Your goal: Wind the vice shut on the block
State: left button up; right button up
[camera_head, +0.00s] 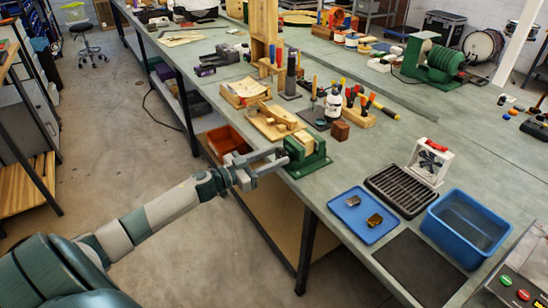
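The green vice (312,162) stands at the near left edge of the bench. A pale wooden block (304,141) shows at its jaws; the gap between block and jaws is too small to make out. My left gripper (286,156) reaches in from the left, and its two fingers are apart, with their tips at the vice's left end. The vice's handle is not clear behind the fingertips, and I cannot tell whether they touch it. My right gripper is not in view.
Wooden jigs (272,121) and a brown block (340,131) stand behind the vice. A blue tray (347,222), a black rack (402,190) and a blue bin (467,228) lie to the right. An orange bin (226,141) sits below the bench edge.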

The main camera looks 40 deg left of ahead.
pick_arm(q)
jog(key=shift+c, duration=1.3)
jog(key=shift+m, duration=0.5)
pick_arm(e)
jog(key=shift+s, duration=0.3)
